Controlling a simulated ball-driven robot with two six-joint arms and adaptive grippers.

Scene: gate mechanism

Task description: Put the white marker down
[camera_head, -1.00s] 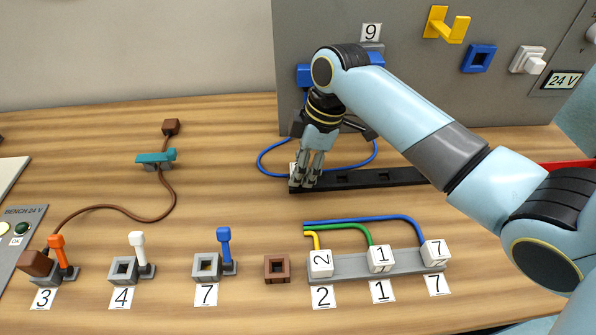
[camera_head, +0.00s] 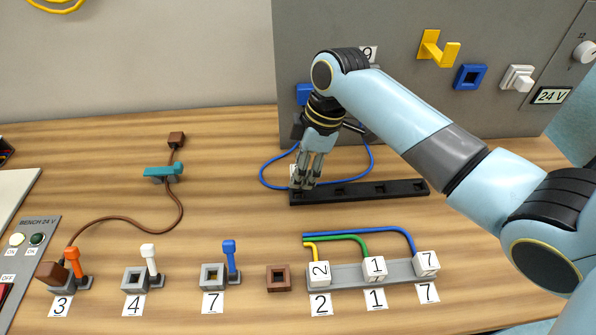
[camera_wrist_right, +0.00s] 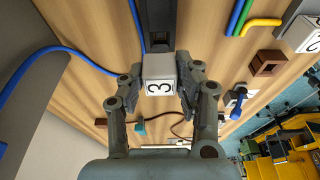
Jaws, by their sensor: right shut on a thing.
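My right gripper (camera_head: 305,182) is shut on a white marker, a small block with a black 3 on it, clear in the right wrist view (camera_wrist_right: 159,86). In the head view the fingers hide most of the marker. The gripper is at the left end of a black strip (camera_head: 411,187) with square sockets. The strip also shows behind the marker in the wrist view (camera_wrist_right: 157,14). I cannot tell whether the marker touches the strip. My left gripper is not in view.
A blue cable (camera_head: 263,171) loops around the gripper, near the grey panel (camera_head: 500,120). In front is a grey rail (camera_head: 345,275) with numbered white blocks and coloured wires. Sockets with orange, white and blue levers (camera_head: 230,255) stand left. Wood between the brown cable (camera_head: 130,221) and strip is clear.

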